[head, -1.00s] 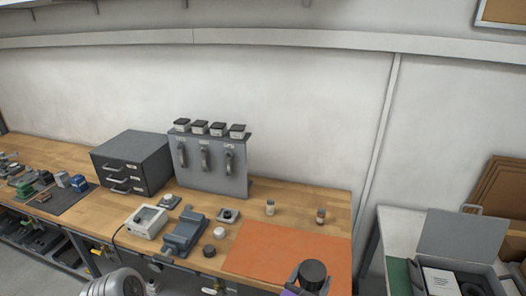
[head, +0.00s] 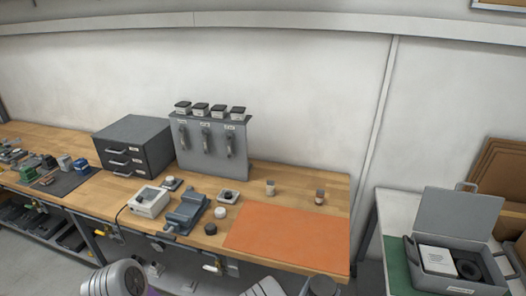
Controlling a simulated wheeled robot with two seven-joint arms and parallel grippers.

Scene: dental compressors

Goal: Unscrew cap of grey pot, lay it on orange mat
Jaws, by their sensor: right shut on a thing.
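The orange mat (head: 290,238) lies flat and bare at the right end of the wooden bench. My right gripper (head: 307,288) is at the bottom edge, in front of the mat, mostly cut off. It is shut on a dark grey round thing (head: 322,286), of which only the top shows. I cannot tell whether this is the grey pot, its cap or both. My left gripper is not in view.
A dark round piece (head: 210,229) and a white one (head: 221,212) stand left of the mat, beside a grey vise (head: 186,213). Two small jars (head: 270,187) (head: 320,196) stand behind it. An open grey case (head: 455,265) sits on the right table.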

